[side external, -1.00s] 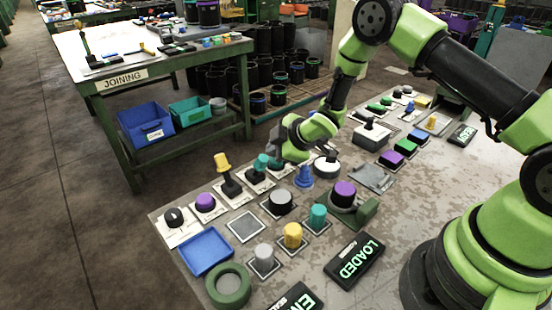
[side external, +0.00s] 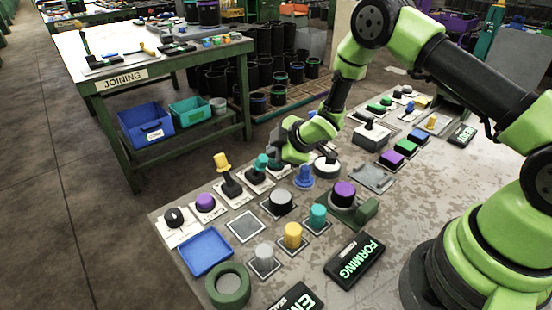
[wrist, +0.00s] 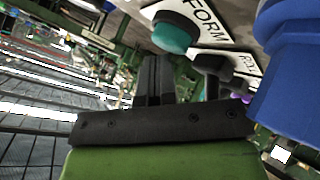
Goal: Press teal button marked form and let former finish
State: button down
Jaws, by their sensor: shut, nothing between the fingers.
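The teal button (wrist: 172,38) sits on a black base beside a white label reading FORM in the wrist view. My gripper's dark fingers (wrist: 152,66) are together and empty, close to the button in the wrist view. I cannot tell whether they touch it. A black display (side external: 354,261) reads FORMING in green.
A blue peg (side external: 304,176) stands close right of my gripper. A yellow-topped lever (side external: 223,162) is to the left. Teal (side external: 318,215) and yellow (side external: 292,235) cylinders, a blue tray (side external: 205,250) and a green ring (side external: 229,286) stand nearer the front.

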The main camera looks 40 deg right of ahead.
jog(key=shift+r, duration=3.25)
jog(key=s+d+r+m+h, duration=0.1)
jog(key=s+r+m, duration=0.35)
jog(key=r, duration=0.45)
jog(key=s+d+r+m+h, duration=0.1)
jog(key=s+r+m+h, duration=0.1)
jog(key=s+r+m, duration=0.5)
jog(key=s+a+r+m+g+y, duration=0.1)
jog(key=s+a+r+m, duration=0.1)
jog(key=s, duration=0.7)
jog(key=s+a+r+m+y, duration=0.2)
jog(key=s+r, duration=0.1)
jog(key=s, duration=0.5)
jog(key=shift+s+a+r+g, duration=0.35)
jog(key=shift+a+r+g, duration=0.05)
